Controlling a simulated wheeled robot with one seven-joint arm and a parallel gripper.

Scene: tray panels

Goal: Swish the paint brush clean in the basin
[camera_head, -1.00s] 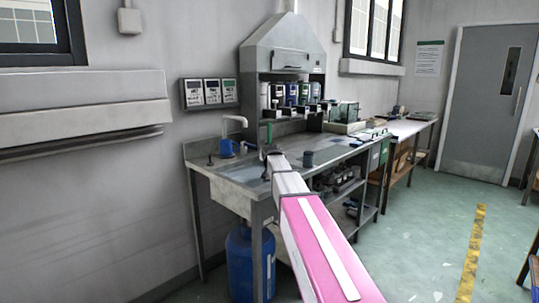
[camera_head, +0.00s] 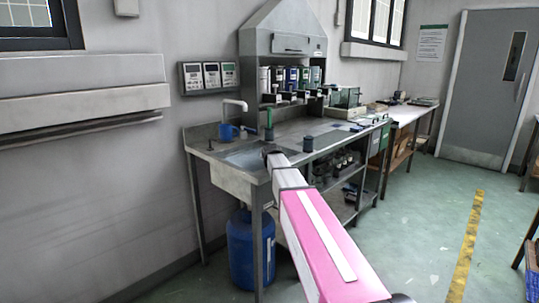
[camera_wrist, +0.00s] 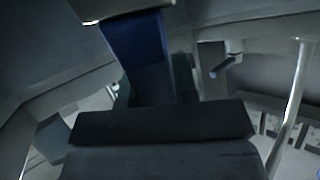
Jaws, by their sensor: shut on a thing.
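The basin (camera_head: 228,180) is the grey sink at the left end of the metal bench, with a bluish-grey inside. My gripper (camera_head: 269,151) is at the end of my pink and white arm, over the right side of the basin; its fingers are too small to make out there. An upright green stick (camera_head: 269,118) shows just behind it and may be the paint brush's handle. The wrist view has my dark gripper body (camera_wrist: 160,125) with a dark blue piece (camera_wrist: 138,50) beyond it. The bristles are hidden, so I cannot tell whether they touch the basin.
A tap (camera_head: 236,103) and a blue mug (camera_head: 227,132) stand at the basin's back edge. A dark cup (camera_head: 308,143) is on the bench to the right. A fume hood (camera_head: 283,42) with several bottles stands behind. A blue drum (camera_head: 246,250) is below the bench.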

